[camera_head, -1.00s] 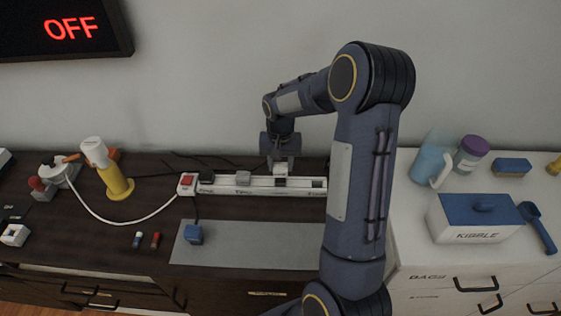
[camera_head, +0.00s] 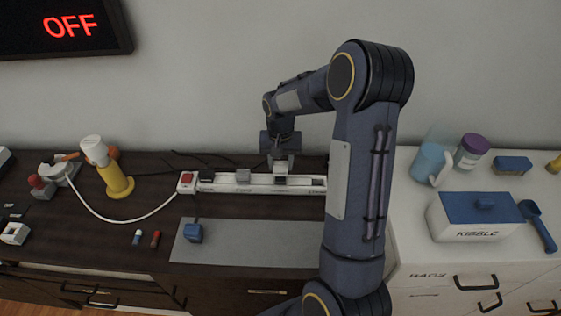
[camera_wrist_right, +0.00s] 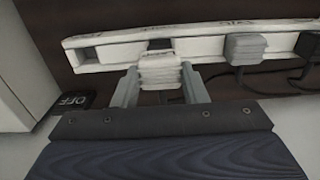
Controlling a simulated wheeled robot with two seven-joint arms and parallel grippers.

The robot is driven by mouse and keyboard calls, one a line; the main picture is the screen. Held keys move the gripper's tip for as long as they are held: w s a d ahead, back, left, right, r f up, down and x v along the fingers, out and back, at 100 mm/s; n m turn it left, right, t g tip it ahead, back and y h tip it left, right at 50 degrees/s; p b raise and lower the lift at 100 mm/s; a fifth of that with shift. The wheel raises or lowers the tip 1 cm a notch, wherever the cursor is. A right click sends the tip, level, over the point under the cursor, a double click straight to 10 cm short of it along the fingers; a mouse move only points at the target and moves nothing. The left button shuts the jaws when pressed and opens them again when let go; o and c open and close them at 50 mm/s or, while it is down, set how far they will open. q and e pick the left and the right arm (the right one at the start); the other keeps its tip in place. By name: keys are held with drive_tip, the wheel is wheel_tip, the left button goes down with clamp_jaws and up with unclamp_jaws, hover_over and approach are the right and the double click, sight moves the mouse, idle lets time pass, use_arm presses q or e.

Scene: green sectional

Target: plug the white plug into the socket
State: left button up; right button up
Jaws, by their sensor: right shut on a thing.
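My right gripper (camera_head: 281,159) is shut on the white plug (camera_wrist_right: 160,71), which sits between the two fingers in the right wrist view. The plug is right by a dark socket opening (camera_wrist_right: 160,44) in the white power strip (camera_wrist_right: 110,50); I cannot tell whether it touches the strip. The power strip also shows in the head view (camera_head: 225,187), at the back of the dark counter. It holds a grey plug (camera_wrist_right: 245,48) and a black plug (camera_wrist_right: 308,44). An empty socket (camera_wrist_right: 90,54) is at its left end in the wrist view. My left gripper is not in view.
A red switch (camera_head: 186,177) is on the strip's left end. A blue plug (camera_head: 193,233) lies on a grey mat (camera_head: 255,250) in front. The wall display (camera_head: 70,27) reads OFF.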

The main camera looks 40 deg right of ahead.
sight(281, 164)
drive_tip(key=shift+f+b, duration=1.55)
drive_tip(key=shift+f, duration=0.5)
drive_tip(key=o, duration=1.2)
drive_tip(key=shift+c, duration=0.2)
wheel_tip(281, 164, up, 8)
drive_tip(key=shift+f, duration=0.2)
drive_tip(key=shift+r, duration=0.15)
